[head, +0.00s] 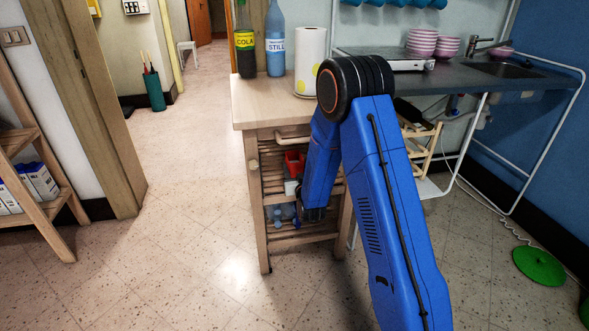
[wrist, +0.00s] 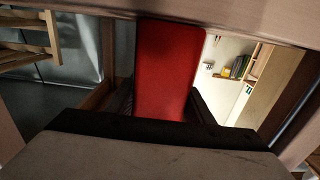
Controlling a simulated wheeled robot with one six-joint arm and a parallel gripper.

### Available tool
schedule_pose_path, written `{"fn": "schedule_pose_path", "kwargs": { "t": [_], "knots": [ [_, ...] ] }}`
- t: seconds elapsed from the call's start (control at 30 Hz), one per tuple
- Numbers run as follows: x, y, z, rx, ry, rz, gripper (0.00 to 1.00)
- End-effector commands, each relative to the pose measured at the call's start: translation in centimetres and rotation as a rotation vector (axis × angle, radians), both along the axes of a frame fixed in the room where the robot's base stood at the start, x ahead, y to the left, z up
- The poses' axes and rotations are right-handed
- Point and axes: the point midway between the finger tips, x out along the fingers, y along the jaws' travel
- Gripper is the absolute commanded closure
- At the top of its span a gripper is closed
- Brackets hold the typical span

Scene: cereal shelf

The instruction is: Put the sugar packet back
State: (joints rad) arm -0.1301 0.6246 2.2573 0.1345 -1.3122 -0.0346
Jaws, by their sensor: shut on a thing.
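A red packet, which I take to be the sugar packet (wrist: 168,65), stands out from between the dark fingers of my gripper (wrist: 164,104) in the wrist view. The gripper is shut on it. Its far end comes close to a wooden edge across the top of that view, and I cannot tell whether they touch. In the head view a red thing (head: 293,160), likely the same packet, shows just under the top of the wooden cart (head: 255,113), by the upper slatted shelf. My blue arm hides most of the gripper there. No print is readable on the packet.
Blue bottles (head: 283,212) lie on a lower shelf. A sink counter (head: 470,78) stands right. Floor (head: 185,220) left of the cart is clear.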

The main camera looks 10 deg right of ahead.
Motion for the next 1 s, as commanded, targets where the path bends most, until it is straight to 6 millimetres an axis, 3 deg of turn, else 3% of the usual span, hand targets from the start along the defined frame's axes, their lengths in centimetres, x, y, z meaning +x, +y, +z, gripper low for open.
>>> {"fn": "schedule_pose_path", "kwargs": {
  "t": [0.3,0.33,0.4,0.77,1.0],
  "knots": [
    [0.0,0.0,-0.1,0.0,-0.002,0.0,0.91],
    [0.0,0.0,-0.2,0.0,-0.001,0.0,0.5],
    [0.0,0.0,-0.1,0.0,-0.001,0.0,0.34],
    [0.0,0.0,0.1,0.0,-0.002,0.0,0.34],
    [-3.1,0.0,0.1,0.0,0.0,0.0,0.34]
  ]
}}
